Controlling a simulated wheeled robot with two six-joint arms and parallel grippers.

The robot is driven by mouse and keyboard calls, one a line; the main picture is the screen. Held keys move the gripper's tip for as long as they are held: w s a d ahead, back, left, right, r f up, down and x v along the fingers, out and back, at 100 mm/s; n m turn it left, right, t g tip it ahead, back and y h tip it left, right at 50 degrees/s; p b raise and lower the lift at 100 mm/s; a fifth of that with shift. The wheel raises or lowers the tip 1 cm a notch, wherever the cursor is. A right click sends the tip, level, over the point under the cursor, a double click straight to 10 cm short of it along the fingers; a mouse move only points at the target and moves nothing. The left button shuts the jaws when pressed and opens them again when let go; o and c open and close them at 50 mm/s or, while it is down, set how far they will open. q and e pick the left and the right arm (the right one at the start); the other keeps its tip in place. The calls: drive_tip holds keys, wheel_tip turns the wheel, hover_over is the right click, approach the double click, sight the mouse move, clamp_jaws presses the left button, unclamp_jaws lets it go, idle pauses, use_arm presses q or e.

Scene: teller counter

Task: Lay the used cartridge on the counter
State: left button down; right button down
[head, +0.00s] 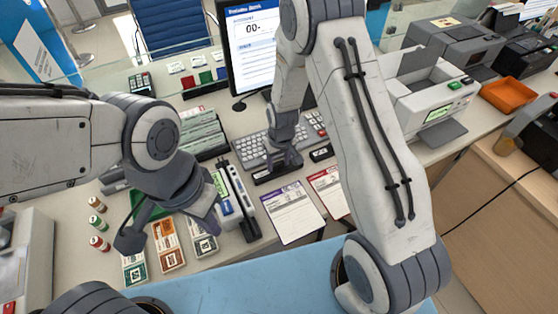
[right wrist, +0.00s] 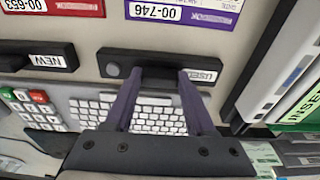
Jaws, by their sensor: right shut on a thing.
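The used cartridge is a dark bar with a white "USED" label (right wrist: 197,75); in the head view it shows at the front of the keyboard (head: 268,176). My right gripper (head: 285,163) is shut on it, with one finger on each side in the right wrist view (right wrist: 157,78). I cannot tell whether the cartridge touches the counter (head: 262,275). A similar dark cartridge labelled "NEW" (right wrist: 38,61) lies beside it, also seen in the head view (head: 321,153). My left gripper (head: 168,228) is open and empty above the front left of the counter.
The keyboard (head: 243,148) lies behind the used cartridge. A purple-headed card (head: 291,212) and a red-headed card (head: 328,190) lie in front. Banknote bundles (head: 167,246) lie below my left gripper.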

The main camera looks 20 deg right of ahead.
sight(280, 172)
drive_tip(key=shift+f, duration=0.15)
drive_tip(key=shift+c, duration=1.2)
unclamp_jaws()
wheel_tip(280, 172, up, 12)
drive_tip(key=s+f+b, duration=0.1)
drive_tip(key=s+a+r+n, duration=0.3)
drive_tip(key=s+a+r, duration=0.55)
drive_tip(key=s, duration=0.45)
drive_tip(key=s+r+n+g, duration=0.1)
drive_tip(key=s+r+n, duration=0.1)
drive_tip(key=s, duration=1)
drive_tip(key=shift+s+a+r+y, duration=0.25)
drive_tip(key=shift+r+y, duration=0.15)
drive_tip(key=shift+r, duration=0.2)
